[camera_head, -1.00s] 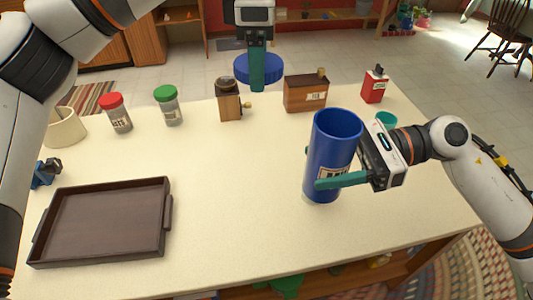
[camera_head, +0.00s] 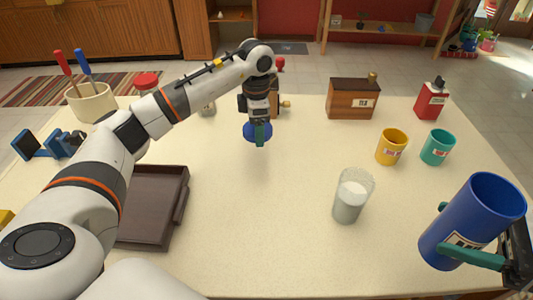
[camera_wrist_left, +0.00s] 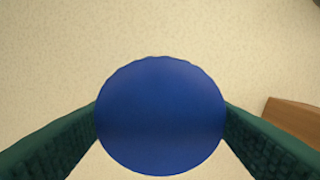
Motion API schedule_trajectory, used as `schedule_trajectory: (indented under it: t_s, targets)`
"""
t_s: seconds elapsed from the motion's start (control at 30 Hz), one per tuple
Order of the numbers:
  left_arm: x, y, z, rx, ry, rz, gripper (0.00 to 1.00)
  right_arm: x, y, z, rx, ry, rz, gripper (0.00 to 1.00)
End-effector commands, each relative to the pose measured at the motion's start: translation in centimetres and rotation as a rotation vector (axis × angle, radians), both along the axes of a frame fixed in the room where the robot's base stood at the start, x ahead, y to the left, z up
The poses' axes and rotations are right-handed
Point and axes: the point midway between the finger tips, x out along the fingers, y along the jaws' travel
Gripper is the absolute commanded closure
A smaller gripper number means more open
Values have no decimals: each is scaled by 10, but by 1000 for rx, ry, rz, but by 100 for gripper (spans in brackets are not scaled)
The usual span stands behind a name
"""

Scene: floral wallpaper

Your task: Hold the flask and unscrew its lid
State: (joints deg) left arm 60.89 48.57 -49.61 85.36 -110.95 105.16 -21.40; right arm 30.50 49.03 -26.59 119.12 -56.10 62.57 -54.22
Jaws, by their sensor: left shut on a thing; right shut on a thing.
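The blue flask (camera_head: 474,218) is an open-topped cylinder with a pale label, tilted a little at the right of the head view. My right gripper (camera_head: 468,255) is shut around its lower part. The round blue lid (camera_head: 257,133) is apart from the flask, near the middle of the table in the head view. My left gripper (camera_head: 259,135) is shut on it and points down. In the left wrist view the lid (camera_wrist_left: 160,115) sits between both green fingers, with the table top behind it. Whether the lid touches the table I cannot tell.
A glass of white liquid (camera_head: 350,196) stands left of the flask. Yellow (camera_head: 391,147) and teal (camera_head: 437,147) cups, a wooden box (camera_head: 353,98) and a red bottle (camera_head: 432,100) stand behind. A brown tray (camera_head: 176,228) lies left, partly behind my left arm. The front middle is clear.

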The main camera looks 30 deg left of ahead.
Motion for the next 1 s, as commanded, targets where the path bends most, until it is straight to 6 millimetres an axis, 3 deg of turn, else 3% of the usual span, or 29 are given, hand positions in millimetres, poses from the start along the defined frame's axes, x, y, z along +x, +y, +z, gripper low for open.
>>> schedule_trajectory:
  t_s: [0.1,0.53,0.93,0.97,1.0]
  targets:
    - [0,-1,-22,0,4,-2,58,0,0,0,1,-1,0,100]
    - [0,-1,-67,-1,2,-1,58,0,0,-1,1,0,0,100]
    - [1,-1,-73,-1,-1,-3,58,0,0,-4,1,0,0,100]
    - [1,-1,-72,-1,-1,-2,26,0,0,-3,1,-1,-1,100]
    - [0,-1,-72,-1,-1,-3,20,0,0,-3,1,-1,-1,100]
